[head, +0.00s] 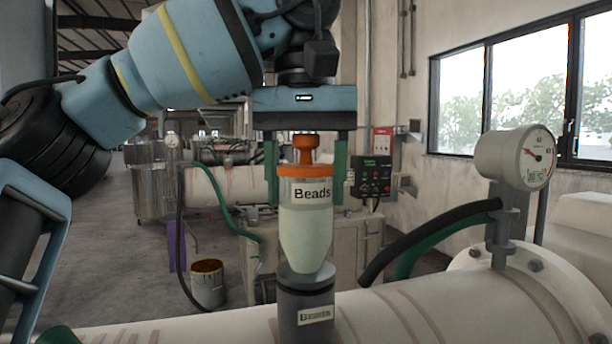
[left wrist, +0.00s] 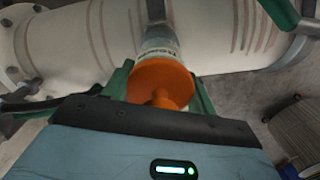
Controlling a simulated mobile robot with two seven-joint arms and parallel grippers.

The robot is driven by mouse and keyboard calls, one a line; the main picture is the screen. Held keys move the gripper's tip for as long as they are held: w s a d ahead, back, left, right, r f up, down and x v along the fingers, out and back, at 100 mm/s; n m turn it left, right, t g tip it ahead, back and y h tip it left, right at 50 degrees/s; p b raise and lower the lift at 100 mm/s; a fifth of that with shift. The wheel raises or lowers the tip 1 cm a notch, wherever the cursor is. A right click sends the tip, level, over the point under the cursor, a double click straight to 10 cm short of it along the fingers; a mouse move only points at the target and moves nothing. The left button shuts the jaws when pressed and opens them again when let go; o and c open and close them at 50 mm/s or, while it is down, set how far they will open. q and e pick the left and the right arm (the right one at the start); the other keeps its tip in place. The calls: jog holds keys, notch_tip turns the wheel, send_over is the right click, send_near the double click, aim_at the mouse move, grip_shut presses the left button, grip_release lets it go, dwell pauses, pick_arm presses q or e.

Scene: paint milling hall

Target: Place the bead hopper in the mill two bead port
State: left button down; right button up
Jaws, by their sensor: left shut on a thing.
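The bead hopper (head: 306,225) is a pale, translucent bottle with an orange cap and a "Beads" label. It hangs upright, tapered end down, between the green fingers of my left gripper (head: 306,172), which is shut on it near the cap. The dark grey bead port (head: 305,299), also labelled "Beads", stands on the white mill cylinder (head: 400,315). The hopper's lower end overlaps the port's mouth; I cannot tell whether it is inside or just above. In the left wrist view the orange cap (left wrist: 160,82) shows between the fingers and hides most of the hopper and the port.
A pressure gauge (head: 515,158) rises from the mill at right, with black and green hoses (head: 425,240) beside it. Behind are another mill (head: 225,187), a control box (head: 371,176) and an open paint can (head: 208,285) on the floor.

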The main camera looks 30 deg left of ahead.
pick_arm(q)
jog(key=shift+f, duration=0.3)
dwell(0.5)
jog(key=c, duration=0.5)
grip_release()
jog(key=shift+o, duration=0.6)
jog(key=shift+f, duration=0.15)
jog(key=shift+r, duration=3.95)
